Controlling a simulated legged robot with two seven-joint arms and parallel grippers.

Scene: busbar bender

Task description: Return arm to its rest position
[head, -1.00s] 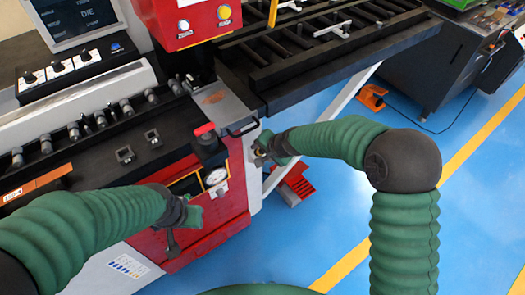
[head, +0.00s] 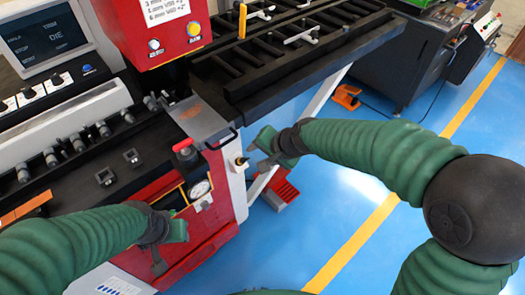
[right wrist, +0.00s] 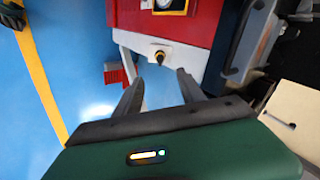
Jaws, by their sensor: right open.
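My right gripper (head: 262,152) is in front of the machine's right corner, beside a black-and-yellow knob (head: 241,161) on a white panel. In the right wrist view its two fingers (right wrist: 158,88) are spread apart with nothing between them. The knob (right wrist: 158,56) shows beyond the fingertips, apart from them. My left gripper (head: 160,262) hangs in front of the red lower front of the machine, at the lower left. Its fingers are small and partly hidden, so I cannot tell whether they are open or shut.
A black rack (head: 300,55) extends right above a slanted white leg. A red pedal (head: 281,193) sits below.

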